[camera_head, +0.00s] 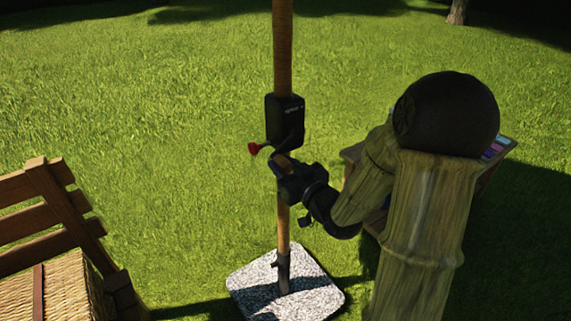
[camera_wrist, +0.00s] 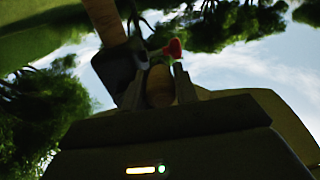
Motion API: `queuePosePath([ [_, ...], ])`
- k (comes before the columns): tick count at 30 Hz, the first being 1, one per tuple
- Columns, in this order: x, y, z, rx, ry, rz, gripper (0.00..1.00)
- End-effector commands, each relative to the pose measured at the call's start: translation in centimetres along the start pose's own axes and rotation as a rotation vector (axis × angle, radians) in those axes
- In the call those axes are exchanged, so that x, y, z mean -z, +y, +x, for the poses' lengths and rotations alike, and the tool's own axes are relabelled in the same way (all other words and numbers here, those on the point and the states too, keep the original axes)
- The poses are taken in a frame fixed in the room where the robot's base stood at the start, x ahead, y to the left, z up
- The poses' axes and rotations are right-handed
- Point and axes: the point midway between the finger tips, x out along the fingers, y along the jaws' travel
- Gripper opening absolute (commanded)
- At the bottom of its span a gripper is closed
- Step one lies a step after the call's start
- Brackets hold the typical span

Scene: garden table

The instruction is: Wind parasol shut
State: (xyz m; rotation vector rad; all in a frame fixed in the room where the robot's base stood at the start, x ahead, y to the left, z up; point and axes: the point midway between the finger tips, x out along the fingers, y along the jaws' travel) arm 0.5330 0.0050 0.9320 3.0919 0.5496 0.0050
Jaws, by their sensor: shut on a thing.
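The parasol's wooden pole (camera_head: 283,50) stands upright, with a black crank housing (camera_head: 285,117) on it. A red knob (camera_head: 254,149) sticks out at the housing's lower left; it also shows in the wrist view (camera_wrist: 173,47). My gripper (camera_head: 283,165) is just below the housing, in front of the pole. In the wrist view its fingers (camera_wrist: 160,88) are shut on a rounded tan wooden piece (camera_wrist: 159,83), which looks like the crank's grip. The housing (camera_wrist: 117,70) is beside it. The canopy is outside the head view, so its state cannot be told there.
The pole stands in a speckled stone base (camera_head: 250,284) on the grass. A wooden chair (camera_head: 40,195) with a woven seat is at the lower left. A small wooden table (camera_head: 507,146) is partly hidden behind my arm at the right.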

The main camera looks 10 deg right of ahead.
Motion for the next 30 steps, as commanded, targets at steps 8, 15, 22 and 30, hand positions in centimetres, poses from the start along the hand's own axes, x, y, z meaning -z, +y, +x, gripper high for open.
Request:
queuePosePath([
  [8,-1.5,0.8,-0.1,0.0,-0.004,0.002,0.07],
  [15,-2.6,2.1,0.0,-0.003,-0.003,0.003,0.07],
  [22,-3.2,3.4,-0.1,-0.003,-0.004,0.002,0.07],
  [30,-3.5,4.5,0.0,-0.005,-0.002,0.002,0.07],
])
